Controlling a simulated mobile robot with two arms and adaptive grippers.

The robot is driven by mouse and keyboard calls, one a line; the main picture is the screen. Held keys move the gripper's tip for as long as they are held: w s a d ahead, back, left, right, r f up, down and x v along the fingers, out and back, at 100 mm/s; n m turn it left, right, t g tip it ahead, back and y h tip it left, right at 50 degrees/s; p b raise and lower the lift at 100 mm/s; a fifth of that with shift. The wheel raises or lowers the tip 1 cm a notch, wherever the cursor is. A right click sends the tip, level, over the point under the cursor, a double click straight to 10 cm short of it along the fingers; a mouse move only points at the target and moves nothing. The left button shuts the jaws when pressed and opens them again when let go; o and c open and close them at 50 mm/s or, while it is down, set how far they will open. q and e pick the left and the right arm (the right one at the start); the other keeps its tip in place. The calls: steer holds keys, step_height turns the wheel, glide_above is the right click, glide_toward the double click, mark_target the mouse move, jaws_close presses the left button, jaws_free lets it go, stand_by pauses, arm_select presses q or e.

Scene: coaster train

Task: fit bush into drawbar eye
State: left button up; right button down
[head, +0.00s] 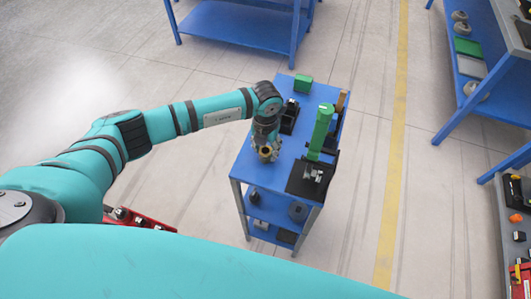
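My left gripper (266,148) points down over the left side of a blue cart top. A small brass-coloured ring, which looks like the bush (266,153), shows at its fingertips, and the fingers appear closed on it. A tall green part (321,130) stands upright to the right of the gripper, apart from it. In front of it lies a dark plate with grey metal pieces (312,174). I cannot tell which part is the drawbar eye. My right gripper is not in view.
The blue cart (252,172) also bears a green box (303,84) at the back, a black fixture (289,116) behind the gripper and a brown part (341,101). Its lower shelf holds dark parts. Blue shelving (478,100) stands right; the floor between is clear.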

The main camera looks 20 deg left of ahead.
arm_select(q)
steer(key=c, duration=0.7)
jaws_close()
steer(key=shift+r, duration=0.15)
